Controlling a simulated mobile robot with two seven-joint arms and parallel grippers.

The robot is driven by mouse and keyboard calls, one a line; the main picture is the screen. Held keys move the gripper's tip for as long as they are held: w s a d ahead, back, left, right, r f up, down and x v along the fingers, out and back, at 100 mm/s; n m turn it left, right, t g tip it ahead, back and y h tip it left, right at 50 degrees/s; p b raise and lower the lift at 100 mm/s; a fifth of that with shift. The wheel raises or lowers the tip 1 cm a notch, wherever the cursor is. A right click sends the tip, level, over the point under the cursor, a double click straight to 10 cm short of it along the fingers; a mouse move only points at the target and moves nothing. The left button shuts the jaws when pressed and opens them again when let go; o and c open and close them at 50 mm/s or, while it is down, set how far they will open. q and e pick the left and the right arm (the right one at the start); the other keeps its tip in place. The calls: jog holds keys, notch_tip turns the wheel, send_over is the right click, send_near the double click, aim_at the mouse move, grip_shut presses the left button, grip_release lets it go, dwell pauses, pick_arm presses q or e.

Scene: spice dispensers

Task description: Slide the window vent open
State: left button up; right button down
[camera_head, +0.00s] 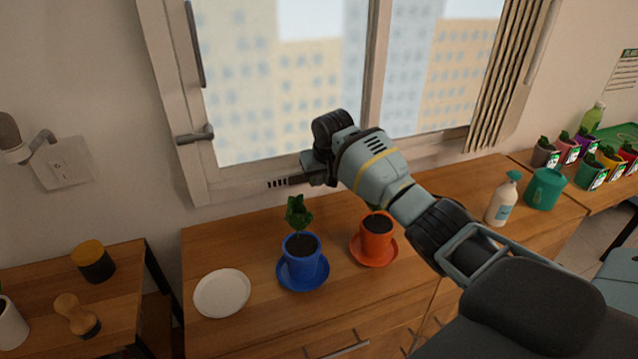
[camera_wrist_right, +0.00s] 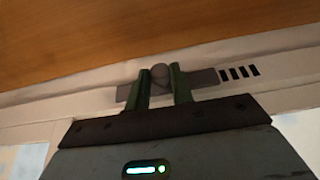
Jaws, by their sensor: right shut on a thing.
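The window vent is set in the bottom window frame (camera_head: 235,186). Several dark vent slots (camera_head: 278,184) show left of my right gripper (camera_head: 308,178). In the right wrist view the slots (camera_wrist_right: 240,71) lie right of the fingers, uncovered, beside a grey slider bar (camera_wrist_right: 205,78). A round knob (camera_wrist_right: 160,73) stands on the slider. My right gripper (camera_wrist_right: 160,88) is shut on this knob, one finger on each side. In the head view the knob is hidden by the gripper. My left gripper is not in view.
Below the window, a wooden cabinet (camera_head: 222,243) holds a blue pot (camera_head: 301,264), an orange pot (camera_head: 376,238) and a white plate (camera_head: 222,293). A spray bottle (camera_head: 502,203) and a green watering can (camera_head: 545,189) stand at right. A window handle (camera_head: 196,134) juts out at left.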

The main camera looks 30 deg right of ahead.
jog(key=shift+d, duration=0.35)
jog(key=c, duration=1.2)
grip_release()
jog(key=shift+s+d, duration=0.1)
jog(key=shift+c, duration=0.2)
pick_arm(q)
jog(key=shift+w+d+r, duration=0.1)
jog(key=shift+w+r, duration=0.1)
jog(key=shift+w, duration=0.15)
pick_arm(e)
jog(key=shift+r, duration=0.15)
jog(key=shift+s+a+r, duration=0.1)
jog(key=shift+a+r, duration=0.1)
jog(key=shift+r, duration=0.2)
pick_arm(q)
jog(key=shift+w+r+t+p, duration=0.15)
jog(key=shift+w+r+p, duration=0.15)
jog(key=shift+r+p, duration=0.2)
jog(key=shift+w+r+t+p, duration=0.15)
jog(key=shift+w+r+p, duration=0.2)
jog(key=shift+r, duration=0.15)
pick_arm(e)
jog(key=v, duration=0.6)
jog(key=shift+s+r, duration=0.25)
jog(key=shift+r, duration=0.05)
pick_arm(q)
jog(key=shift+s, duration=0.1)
